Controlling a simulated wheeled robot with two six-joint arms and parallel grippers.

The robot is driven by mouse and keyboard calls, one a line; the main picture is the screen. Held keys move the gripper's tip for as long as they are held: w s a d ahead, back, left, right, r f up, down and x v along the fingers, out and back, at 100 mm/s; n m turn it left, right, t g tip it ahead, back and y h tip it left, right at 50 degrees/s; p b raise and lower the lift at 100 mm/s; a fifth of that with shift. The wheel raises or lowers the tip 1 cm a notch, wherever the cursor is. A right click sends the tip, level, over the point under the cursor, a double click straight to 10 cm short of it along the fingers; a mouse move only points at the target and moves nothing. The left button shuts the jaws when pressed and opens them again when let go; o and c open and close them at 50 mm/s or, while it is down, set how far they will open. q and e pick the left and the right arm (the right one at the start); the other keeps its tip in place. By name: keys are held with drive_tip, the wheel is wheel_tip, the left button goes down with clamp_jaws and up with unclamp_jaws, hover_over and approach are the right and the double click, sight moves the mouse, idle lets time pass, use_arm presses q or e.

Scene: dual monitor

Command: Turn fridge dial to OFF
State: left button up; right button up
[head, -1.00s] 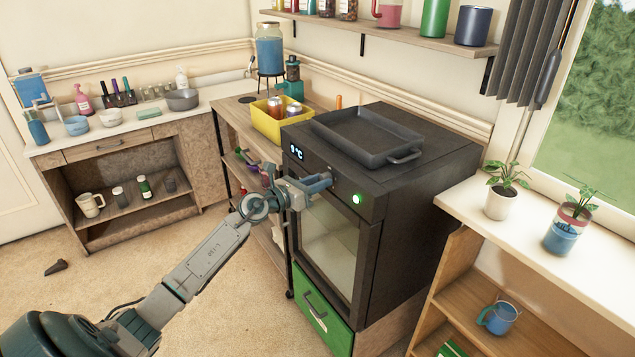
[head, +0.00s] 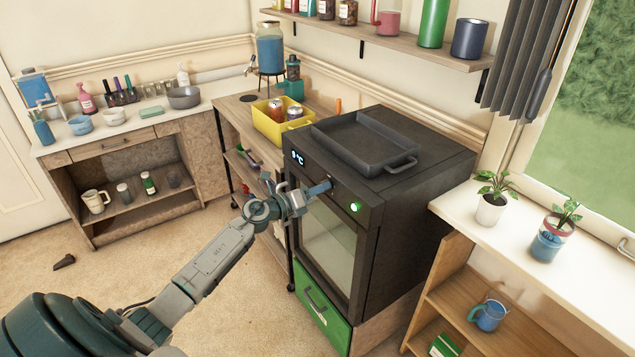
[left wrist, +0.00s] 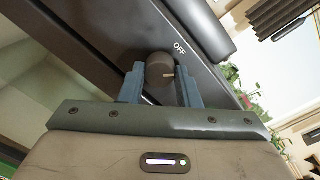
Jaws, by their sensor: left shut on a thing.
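The black fridge (head: 412,225) has a glass door, a small temperature display (head: 297,157) and a lit green light (head: 355,207) on its front panel. In the left wrist view the round dark dial (left wrist: 159,72) sits between the two blue fingers of my left gripper (left wrist: 160,85), which is shut on it. A light pointer mark on the dial points to the right. The white OFF label (left wrist: 180,48) is above and right of the dial. In the head view my left gripper (head: 318,188) is at the front panel and hides the dial. My right gripper is not in view.
A dark tray (head: 365,140) lies on top of the fridge. A yellow bin (head: 268,128) with cans stands on the cart to its left. A white-topped shelf with potted plants (head: 491,200) is at the right. The floor in front is mostly clear.

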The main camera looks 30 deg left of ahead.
use_arm(q)
drive_tip(key=shift+r+n+g+p, duration=0.1)
drive_tip(key=shift+n+g+p, duration=0.2)
drive_tip(key=shift+n+p, duration=3.15)
drive_tip(key=shift+h, duration=0.3)
drive_tip(key=o, duration=1)
drive_tip(key=shift+c, duration=0.2)
drive_tip(key=b+v, duration=0.4)
drive_tip(key=v, duration=0.6)
drive_tip(key=shift+s, duration=0.3)
